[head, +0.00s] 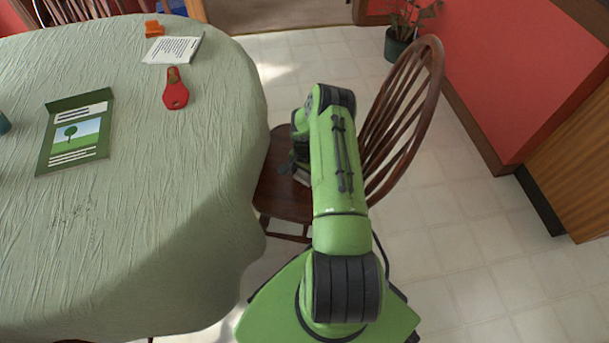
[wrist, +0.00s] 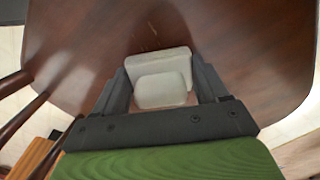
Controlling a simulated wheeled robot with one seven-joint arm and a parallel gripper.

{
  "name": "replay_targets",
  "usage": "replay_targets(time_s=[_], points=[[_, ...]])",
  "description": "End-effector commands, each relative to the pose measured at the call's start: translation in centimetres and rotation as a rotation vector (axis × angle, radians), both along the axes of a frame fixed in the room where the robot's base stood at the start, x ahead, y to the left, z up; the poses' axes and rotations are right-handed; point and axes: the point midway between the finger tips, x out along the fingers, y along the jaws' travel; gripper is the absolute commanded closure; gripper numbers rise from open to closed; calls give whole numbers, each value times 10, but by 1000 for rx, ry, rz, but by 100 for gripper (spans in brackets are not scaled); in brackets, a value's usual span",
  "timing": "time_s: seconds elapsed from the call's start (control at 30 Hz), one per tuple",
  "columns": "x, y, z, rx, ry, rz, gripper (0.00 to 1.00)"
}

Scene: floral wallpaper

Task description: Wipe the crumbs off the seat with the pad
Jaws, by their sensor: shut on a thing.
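The wooden chair's dark brown seat (head: 283,192) is right of the table in the head view and fills most of the wrist view (wrist: 240,45). My gripper (wrist: 160,82) is shut on a pale grey-white pad (wrist: 162,62), with a dark finger on each side of its raised block. The pad is over the seat; I cannot tell whether it touches. In the head view my arm hides most of the gripper and pad. I cannot make out clear crumbs on the seat. Small dark crumbs (head: 75,212) lie on the green tablecloth.
The chair's spindled back (head: 405,120) rises right of my arm. The cloth-covered table (head: 170,230) is at left, holding a green booklet (head: 75,135), a red tool (head: 175,90), papers (head: 172,50) and an orange object (head: 154,29). A potted plant (head: 402,40) stands behind the chair.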

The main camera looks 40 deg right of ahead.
Motion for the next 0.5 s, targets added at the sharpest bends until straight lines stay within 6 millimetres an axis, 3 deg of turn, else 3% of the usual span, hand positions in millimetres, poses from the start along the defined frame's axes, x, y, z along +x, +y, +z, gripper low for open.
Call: replay_targets(time_s=[0.5], points=[[7,-3,50,-2,-1,11,65]])
